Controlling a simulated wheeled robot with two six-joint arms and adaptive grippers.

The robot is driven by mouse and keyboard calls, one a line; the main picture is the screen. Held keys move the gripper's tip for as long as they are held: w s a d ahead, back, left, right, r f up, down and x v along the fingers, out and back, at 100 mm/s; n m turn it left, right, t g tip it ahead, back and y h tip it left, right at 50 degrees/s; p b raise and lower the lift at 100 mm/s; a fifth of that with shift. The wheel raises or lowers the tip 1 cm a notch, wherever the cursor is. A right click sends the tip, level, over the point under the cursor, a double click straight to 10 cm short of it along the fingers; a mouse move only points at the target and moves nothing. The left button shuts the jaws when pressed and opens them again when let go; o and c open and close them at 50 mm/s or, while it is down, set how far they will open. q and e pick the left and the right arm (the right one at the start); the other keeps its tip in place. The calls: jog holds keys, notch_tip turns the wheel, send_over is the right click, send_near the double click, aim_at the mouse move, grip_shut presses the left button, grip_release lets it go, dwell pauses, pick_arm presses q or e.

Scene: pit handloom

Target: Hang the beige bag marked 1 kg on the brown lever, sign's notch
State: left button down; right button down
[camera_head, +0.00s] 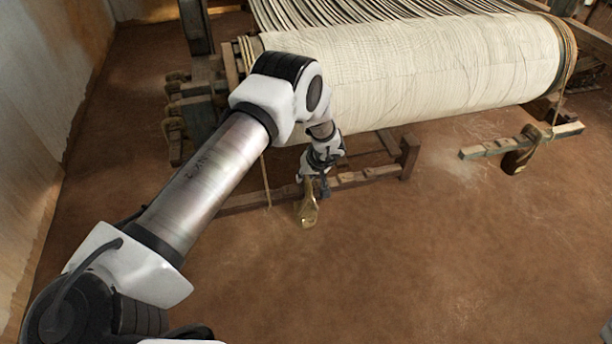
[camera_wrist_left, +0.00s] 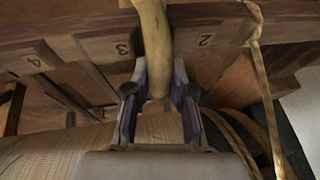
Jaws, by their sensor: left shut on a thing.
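The beige bag (camera_head: 308,213) hangs below my left gripper (camera_head: 314,188) at the front of the brown lever (camera_head: 240,203). In the left wrist view my left gripper (camera_wrist_left: 158,92) is shut on a tan, curved part of the bag (camera_wrist_left: 156,45), which passes in front of the lever (camera_wrist_left: 85,45). The lever has plates numbered 4, 3 and 2; the held part is between 3 and 2. I cannot tell whether the bag touches the lever. Its 1 kg mark is not readable, and I see no sign naming a notch. My right gripper is out of view.
A rope (camera_wrist_left: 264,85) hangs near plate 2. The large cream cloth roll (camera_head: 430,70) is above and behind the lever. A second beam (camera_head: 490,149) with a dark brown weight (camera_head: 517,158) hangs at the right. The earthen floor (camera_head: 430,260) in front is clear.

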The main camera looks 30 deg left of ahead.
pick_arm(q)
jog(key=shift+f, duration=0.2)
dwell(0.7)
jog(key=c, duration=0.9)
grip_release()
jog(key=shift+f, duration=0.1)
jog(key=shift+c, duration=0.2)
jog(key=shift+s, duration=0.1)
jog(key=v, duration=1.2)
jog(key=s+a+f+m+g+y, duration=0.1)
jog(key=s+f+m, duration=0.4)
jog(key=s, duration=0.6)
jog(key=s+a+f+m+g+y, duration=0.1)
jog(key=s+a+f+m, duration=0.15)
jog(key=s+f, duration=0.7)
jog(key=s+d+r+m+h, duration=0.1)
jog(key=s+d+h, duration=0.6)
jog(key=s+d, duration=0.5)
jog(key=shift+s+d+r+t+p, duration=0.3)
jog(key=shift+s+d+t, duration=0.1)
jog(key=shift+s, duration=1.45)
